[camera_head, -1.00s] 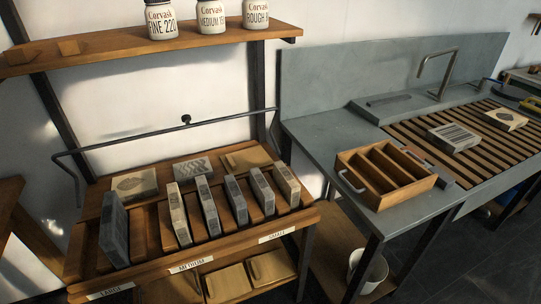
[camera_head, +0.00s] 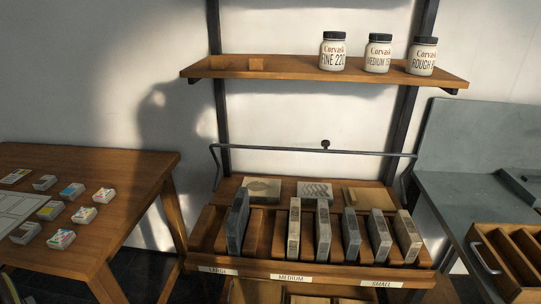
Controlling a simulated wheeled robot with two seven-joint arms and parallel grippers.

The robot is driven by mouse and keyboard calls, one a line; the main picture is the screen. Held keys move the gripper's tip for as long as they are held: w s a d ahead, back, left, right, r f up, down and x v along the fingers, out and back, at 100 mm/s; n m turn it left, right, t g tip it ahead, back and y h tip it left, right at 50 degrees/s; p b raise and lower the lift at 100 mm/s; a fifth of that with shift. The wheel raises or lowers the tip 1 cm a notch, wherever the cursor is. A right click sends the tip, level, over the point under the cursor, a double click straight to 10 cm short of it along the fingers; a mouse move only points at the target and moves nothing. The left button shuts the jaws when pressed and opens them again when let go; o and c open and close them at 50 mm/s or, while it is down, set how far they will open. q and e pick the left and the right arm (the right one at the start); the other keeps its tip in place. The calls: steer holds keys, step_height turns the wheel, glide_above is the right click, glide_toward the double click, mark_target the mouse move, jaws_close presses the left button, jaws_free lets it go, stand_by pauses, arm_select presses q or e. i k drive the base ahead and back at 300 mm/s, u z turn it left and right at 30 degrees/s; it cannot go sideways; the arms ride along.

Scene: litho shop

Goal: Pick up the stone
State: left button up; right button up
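Several upright stone slabs stand in the slots of a wooden rack (camera_head: 335,270) labelled LARGE, MEDIUM and SMALL. A large dark grey stone (camera_head: 237,221) stands at the left. A tan stone (camera_head: 294,229) and a greyer stone (camera_head: 323,231) stand in the middle. Two grey stones (camera_head: 351,236) and a tan stone (camera_head: 407,236) stand at the right. Behind them lie a flat printed tan stone (camera_head: 262,190) and a grey patterned one (camera_head: 314,190). Which stone is meant cannot be told. Neither gripper is in view.
A shelf (camera_head: 290,69) with jars (camera_head: 333,52) hangs above the rack, and a rail (camera_head: 300,150) crosses behind it. A wooden table (camera_head: 110,170) with small blocks stands at left. A grey sink counter (camera_head: 450,200) with a wooden caddy (camera_head: 510,265) stands at right.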

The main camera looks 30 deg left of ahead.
mark_target(294, 225)
steer(key=k, duration=0.3)
steer(key=u, duration=1.55)
steer(key=i, duration=0.85)
steer(key=z, duration=0.6)
steer(key=i, duration=0.6)
steer(key=z, duration=0.6)
